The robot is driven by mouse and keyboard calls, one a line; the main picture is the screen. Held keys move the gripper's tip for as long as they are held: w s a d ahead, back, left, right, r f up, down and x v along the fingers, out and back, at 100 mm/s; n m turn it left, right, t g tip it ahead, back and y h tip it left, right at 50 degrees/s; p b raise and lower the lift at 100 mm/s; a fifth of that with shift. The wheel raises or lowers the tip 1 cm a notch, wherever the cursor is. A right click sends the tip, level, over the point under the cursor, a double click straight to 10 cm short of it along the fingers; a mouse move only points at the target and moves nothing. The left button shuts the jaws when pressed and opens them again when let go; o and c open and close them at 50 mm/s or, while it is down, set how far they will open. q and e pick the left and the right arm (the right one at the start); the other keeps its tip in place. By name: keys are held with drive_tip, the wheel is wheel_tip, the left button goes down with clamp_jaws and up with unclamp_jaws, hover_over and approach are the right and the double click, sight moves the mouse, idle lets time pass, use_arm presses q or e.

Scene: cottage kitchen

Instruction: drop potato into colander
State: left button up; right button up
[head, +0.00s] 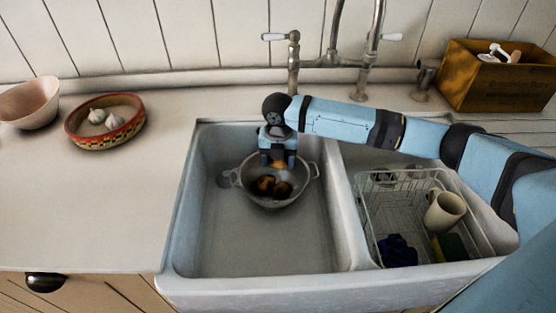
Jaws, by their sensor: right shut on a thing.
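A grey two-handled colander (271,203) stands in the left basin of the sink. Two dark brown potatoes, one on the left (264,184) and one on the right (283,190), lie inside it. My right gripper (278,163) points down over the back part of the colander. It is shut on a potato (279,165), of which only a small yellowish-brown part shows between the fingers. The gripper hides the colander's back rim. My left gripper is not in view.
A wire dish rack (375,215) with a cream mug (445,212) and a blue cloth (397,251) fills the right basin. The tap (375,45) rises behind the sink. A bowl with garlic (105,122) and a pink bowl (30,103) stand on the left counter.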

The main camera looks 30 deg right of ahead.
drive_tip(key=shift+f+b, duration=1.05)
drive_tip(key=shift+f, duration=0.1)
drive_tip(key=o, duration=1)
wheel_tip(320, 180, up, 14)
drive_tip(key=p, duration=0.2)
drive_tip(key=shift+f, duration=0.1)
